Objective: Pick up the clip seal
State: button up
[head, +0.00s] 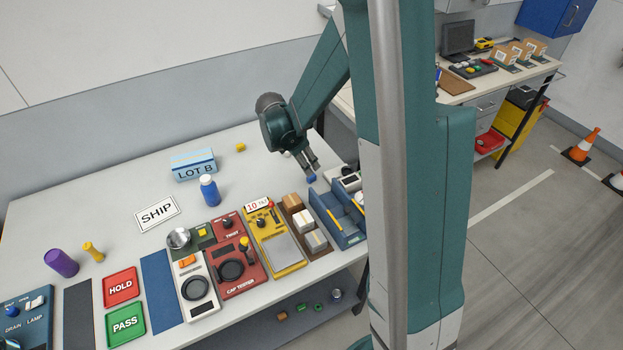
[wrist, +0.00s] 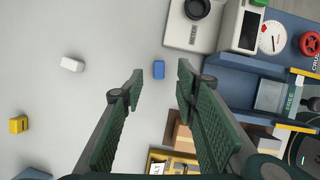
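No label marks the clip seal, so I cannot tell for sure which small piece it is. A small blue block (wrist: 158,69) lies on the table, between the fingertip ends in the wrist view. It also shows just below the fingertips in the head view (head: 311,179). A small white block (wrist: 72,64) and a small yellow block (wrist: 19,124) lie further left; the yellow one is also in the head view (head: 240,147). My gripper (wrist: 160,74) is open and empty, pointing down at the table; it also shows in the head view (head: 310,167).
A blue sectioned tray (head: 338,222), a holder with small boxes (head: 304,222) and a yellow scale-like unit (head: 274,240) stand close to my gripper. A grey meter (wrist: 192,24) is near it too. Bare table surrounds the small blocks.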

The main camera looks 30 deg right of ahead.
aim_at(311, 178)
jog(key=shift+x, duration=1.25)
jog(key=shift+f, duration=0.1)
jog(key=shift+x, duration=2.5)
jog(key=shift+w+d, duration=0.1)
jog(key=c, duration=0.7)
